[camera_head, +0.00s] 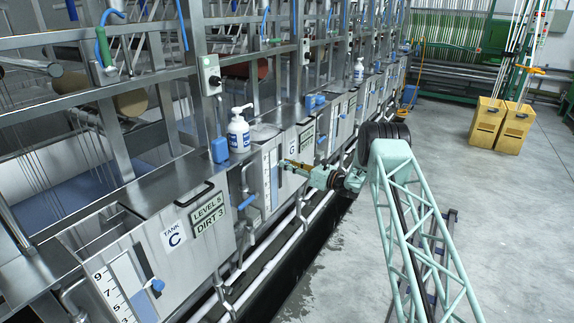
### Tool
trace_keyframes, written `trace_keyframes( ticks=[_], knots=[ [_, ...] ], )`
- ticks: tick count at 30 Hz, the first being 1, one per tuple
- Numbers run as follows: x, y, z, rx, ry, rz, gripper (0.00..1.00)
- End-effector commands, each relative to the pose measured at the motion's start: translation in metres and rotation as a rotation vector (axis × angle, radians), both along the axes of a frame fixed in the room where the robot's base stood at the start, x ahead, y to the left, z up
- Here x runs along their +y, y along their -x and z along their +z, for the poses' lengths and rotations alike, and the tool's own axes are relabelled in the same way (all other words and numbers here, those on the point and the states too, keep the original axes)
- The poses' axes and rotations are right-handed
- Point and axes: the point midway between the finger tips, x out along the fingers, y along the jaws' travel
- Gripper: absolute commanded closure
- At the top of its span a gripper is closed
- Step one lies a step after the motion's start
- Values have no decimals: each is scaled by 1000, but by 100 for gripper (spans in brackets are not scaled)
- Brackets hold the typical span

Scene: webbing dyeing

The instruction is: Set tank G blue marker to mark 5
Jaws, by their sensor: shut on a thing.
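Tank G's front panel carries a small G label (291,147) and, to its left, an upright white scale (266,178) with a blue strip (274,187). My gripper (284,164) reaches in from the right and is shut at the upper part of this scale. What it holds appears to be tank G's blue marker, but the fingers hide it. The scale's numbers are too small to read, so I cannot tell which mark the marker is at.
Tank C (174,236) stands nearer, with its own scale (111,292) and blue marker (157,285). A white pump bottle (238,130) stands on the ledge. White pipes run below the tanks. Yellow bins (487,125) stand on open floor at right.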

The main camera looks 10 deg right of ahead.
Motion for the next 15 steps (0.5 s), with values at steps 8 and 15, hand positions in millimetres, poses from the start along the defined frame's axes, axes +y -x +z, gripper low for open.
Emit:
trace_keyframes(
  ticks=[8, 15],
  knots=[
    [0, 0, -37, 2, 1, 0, 100],
    [0, 0, -60, 2, 1, -1, 100]
  ],
)
